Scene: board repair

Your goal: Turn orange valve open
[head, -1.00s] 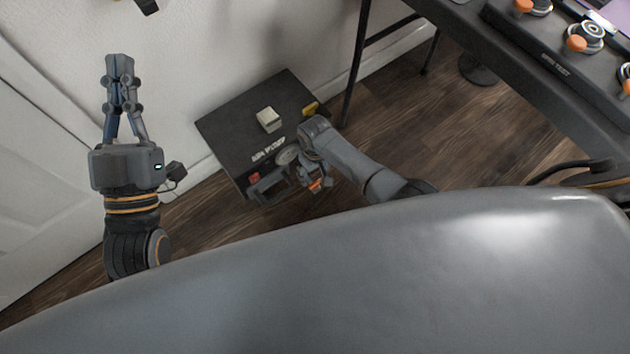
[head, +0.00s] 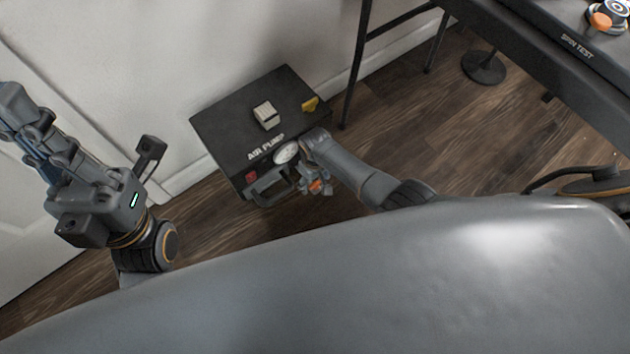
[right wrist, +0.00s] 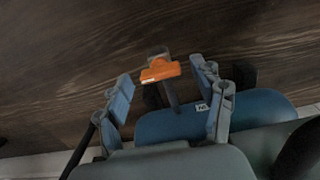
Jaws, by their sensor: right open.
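The orange valve (head: 316,186) shows as a small patch at the front right of the black air pump box (head: 225,125), partly covered by my right gripper (head: 312,178). In the right wrist view, the valve's orange handle (right wrist: 160,70) sits on a grey stem just beyond and between the two blue-grey fingers. My right gripper (right wrist: 165,84) is open around the stem, with visible room on both sides. I cannot tell whether a finger touches it. My left gripper (head: 12,112) is raised at the far left, fingers together and empty, far from the valve.
The pump carries a round gauge (head: 286,153), a red switch (head: 251,176), a handle (head: 270,190) and a yellow piece (head: 310,104). A black table (head: 545,60) stands at right.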

